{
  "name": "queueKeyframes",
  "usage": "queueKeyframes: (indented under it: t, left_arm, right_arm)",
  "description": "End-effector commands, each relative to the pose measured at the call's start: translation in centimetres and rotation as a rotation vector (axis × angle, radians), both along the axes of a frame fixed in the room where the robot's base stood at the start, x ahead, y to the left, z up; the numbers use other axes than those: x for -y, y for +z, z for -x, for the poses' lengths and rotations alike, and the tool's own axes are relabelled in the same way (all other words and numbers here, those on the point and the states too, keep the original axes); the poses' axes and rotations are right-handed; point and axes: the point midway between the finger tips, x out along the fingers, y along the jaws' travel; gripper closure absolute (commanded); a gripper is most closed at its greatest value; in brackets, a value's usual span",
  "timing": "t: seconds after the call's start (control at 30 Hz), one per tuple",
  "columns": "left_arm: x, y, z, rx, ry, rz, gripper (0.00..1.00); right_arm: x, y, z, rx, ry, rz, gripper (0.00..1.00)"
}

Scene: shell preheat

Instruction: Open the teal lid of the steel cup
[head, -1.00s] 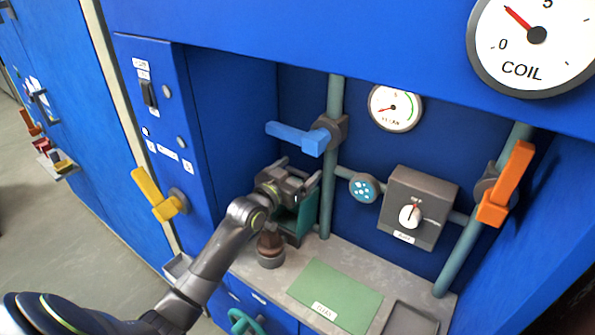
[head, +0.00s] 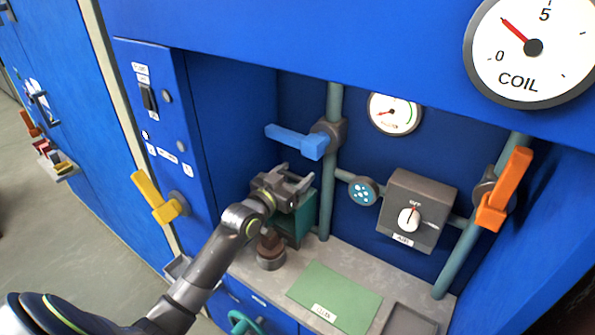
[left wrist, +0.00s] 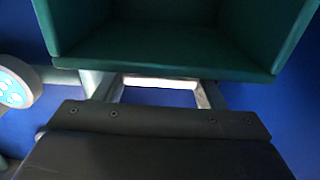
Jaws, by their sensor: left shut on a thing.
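My left gripper (head: 298,184) is in the recess, at the upper part of a teal box-like piece (head: 301,226), which I take to be the lid. In the left wrist view this teal piece (left wrist: 165,64) is hollow, with its edge just beyond my fingers. The fingers stand wide apart, with a pale bar (left wrist: 160,83) between them at the teal edge. The jaws are closed on this part. I cannot make out the steel cup for sure; my gripper and the teal piece may hide it. My right gripper is not in view.
A blue lever (head: 297,140) on a pipe is just above my gripper. A brown piece on a grey base (head: 270,252) stands below. A grey dial box (head: 418,200) and an orange lever (head: 506,188) are to the right. The green mat (head: 335,295) is clear.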

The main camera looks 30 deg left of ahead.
Motion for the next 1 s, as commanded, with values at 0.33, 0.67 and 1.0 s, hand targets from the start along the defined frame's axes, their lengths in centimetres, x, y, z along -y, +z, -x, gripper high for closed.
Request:
queueKeyframes:
  t: [0.33,0.67,1.0]
  left_arm:
    - [-0.2,0.1,1.6,0.077,0.000,0.012,0.77]
    - [-0.2,0.1,1.5,0.078,0.000,0.012,0.15]
    - [-0.4,0.0,2.4,0.077,0.000,0.012,0.15]
  right_arm:
    - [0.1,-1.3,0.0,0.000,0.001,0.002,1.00]
    - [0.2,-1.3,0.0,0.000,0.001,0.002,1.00]
    - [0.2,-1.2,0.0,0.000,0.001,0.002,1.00]
